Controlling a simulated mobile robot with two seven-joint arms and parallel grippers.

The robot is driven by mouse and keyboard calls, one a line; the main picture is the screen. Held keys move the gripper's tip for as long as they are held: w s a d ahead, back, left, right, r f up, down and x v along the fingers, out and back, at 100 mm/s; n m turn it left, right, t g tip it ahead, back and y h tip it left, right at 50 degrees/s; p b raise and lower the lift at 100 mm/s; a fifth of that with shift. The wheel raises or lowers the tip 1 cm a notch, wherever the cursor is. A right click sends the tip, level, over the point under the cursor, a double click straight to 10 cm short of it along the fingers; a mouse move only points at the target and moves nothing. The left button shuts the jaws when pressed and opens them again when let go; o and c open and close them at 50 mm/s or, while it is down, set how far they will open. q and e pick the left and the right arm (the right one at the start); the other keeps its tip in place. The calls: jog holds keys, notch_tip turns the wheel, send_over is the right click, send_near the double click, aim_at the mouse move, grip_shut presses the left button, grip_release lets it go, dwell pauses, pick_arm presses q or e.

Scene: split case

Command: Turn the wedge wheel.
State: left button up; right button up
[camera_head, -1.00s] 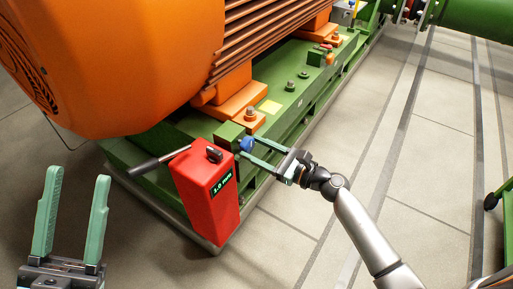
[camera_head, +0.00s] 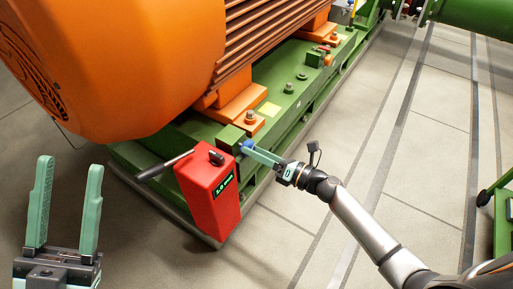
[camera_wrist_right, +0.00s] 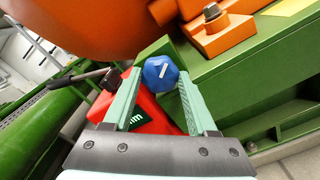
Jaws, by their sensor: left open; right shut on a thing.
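The wedge wheel appears to be the small blue knob (camera_head: 247,146) at the end of a green block on the machine's base frame. In the right wrist view the blue knob (camera_wrist_right: 160,72) is faceted and has a white mark on its face. My right gripper (camera_head: 252,151) is shut on it. In the wrist view the green fingers of the right gripper (camera_wrist_right: 159,80) lie on either side of the knob. My left gripper (camera_head: 68,165) is open and empty at the lower left, its fingers pointing up, away from the machine.
The orange motor (camera_head: 120,60) sits above on the green base frame (camera_head: 290,100). The tiled floor (camera_head: 420,150) to the right is mostly clear.

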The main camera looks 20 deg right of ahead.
pick_arm(q)
notch_tip(320, 180, up, 5)
jog(key=p, duration=0.5)
jog(key=w+f+n+g+y+p, duration=0.1)
jog(key=w+f+n+g+y, duration=0.1)
jog(key=f, duration=0.5)
jog(key=w+a+f+n+g+y+p, duration=0.1)
jog(key=w+f+n+g+y, duration=0.1)
jog(key=f+y, duration=0.3)
jog(key=w+a+f+n+g+y+p, duration=0.1)
jog(key=f+n+y, duration=0.3)
jog(key=f, duration=0.7)
jog(key=shift+w+a+g+p, duration=0.25)
jog(key=shift+w+g+p, duration=0.2)
jog(key=shift+w+g, duration=0.25)
pick_arm(e)
jog(key=shift+f+m, duration=0.15)
jog(key=shift+m, duration=12.65)
pick_arm(q)
jog(key=shift+f, duration=0.1)
pick_arm(e)
jog(key=o, duration=1.4)
jog(key=shift+c, duration=0.2)
